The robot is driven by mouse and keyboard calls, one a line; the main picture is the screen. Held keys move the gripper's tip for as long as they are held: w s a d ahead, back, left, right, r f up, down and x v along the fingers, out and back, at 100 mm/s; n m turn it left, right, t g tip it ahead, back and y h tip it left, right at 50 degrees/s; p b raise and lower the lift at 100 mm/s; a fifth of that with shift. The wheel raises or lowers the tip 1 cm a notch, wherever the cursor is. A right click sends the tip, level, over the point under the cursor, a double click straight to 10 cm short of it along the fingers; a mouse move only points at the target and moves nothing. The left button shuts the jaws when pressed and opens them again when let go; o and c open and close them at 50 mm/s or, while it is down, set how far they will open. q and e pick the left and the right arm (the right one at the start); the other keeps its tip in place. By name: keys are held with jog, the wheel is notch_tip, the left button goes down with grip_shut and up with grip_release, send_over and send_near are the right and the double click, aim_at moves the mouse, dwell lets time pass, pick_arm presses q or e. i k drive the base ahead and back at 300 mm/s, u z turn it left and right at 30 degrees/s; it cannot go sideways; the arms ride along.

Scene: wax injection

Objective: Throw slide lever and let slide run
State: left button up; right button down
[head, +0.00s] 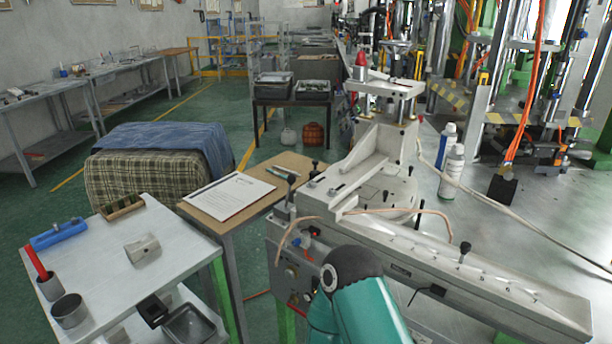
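A grey wax injection machine (470,283) with a long bed fills the right foreground. A raised grey slide block (372,150) sits at its back end. Several short black-knobbed levers stand on it: one on the bed (465,248), one beside the round plate (420,213), and one at the back left (314,164). I cannot tell which is the slide lever. A teal link of my arm covers part of the machine's front. Neither gripper shows in the head view.
A wooden side table (295,162) with a paper sheet (229,194) stands left of the machine. A grey cart (110,255) with a blue tool (58,234) and metal cups is at the lower left. Bottles (453,170) stand on the metal surface behind the bed.

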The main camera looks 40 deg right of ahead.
aim_at(292, 178)
jog(key=z, duration=0.1)
jog(key=k, duration=1.25)
jog(key=z, duration=0.5)
jog(key=i, duration=1)
